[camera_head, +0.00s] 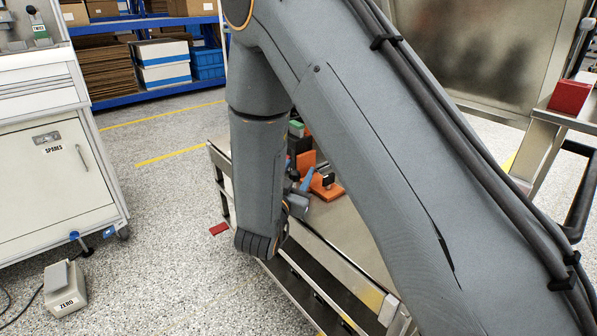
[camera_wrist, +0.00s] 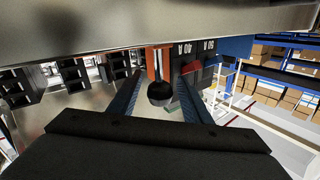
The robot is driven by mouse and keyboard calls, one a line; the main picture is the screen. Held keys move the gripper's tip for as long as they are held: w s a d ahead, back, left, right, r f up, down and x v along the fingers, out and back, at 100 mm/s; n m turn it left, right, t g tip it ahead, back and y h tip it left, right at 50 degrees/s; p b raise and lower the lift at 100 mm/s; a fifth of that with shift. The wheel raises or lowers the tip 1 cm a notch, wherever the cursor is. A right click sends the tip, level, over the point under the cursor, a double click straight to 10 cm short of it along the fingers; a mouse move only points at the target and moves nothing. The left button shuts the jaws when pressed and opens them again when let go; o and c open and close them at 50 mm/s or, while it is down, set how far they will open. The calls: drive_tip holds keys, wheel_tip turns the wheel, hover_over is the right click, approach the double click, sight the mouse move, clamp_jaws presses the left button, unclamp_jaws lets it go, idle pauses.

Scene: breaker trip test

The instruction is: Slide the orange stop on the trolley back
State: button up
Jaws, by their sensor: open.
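An orange stop (camera_head: 325,189) with a dark upright part sits on the metal trolley (camera_head: 345,225) in the head view, partly hidden by my arm. In the wrist view, which looks upside down, an orange piece (camera_wrist: 151,64) shows with a black round knob (camera_wrist: 160,93) in front of it. I take this to be the stop. My gripper (camera_wrist: 157,78) is open, with one finger on each side of the knob and visible gaps between. In the head view a blue finger of my gripper (camera_head: 307,179) shows just left of the stop.
Another upright orange block (camera_head: 305,160) and a green block (camera_head: 296,129) stand behind the stop. Dark blocks with white markings (camera_wrist: 195,48) and a red round part (camera_wrist: 192,68) are close to my right finger.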

drive_tip(key=shift+x, duration=0.85)
clamp_jaws()
drive_tip(key=shift+s, duration=0.1)
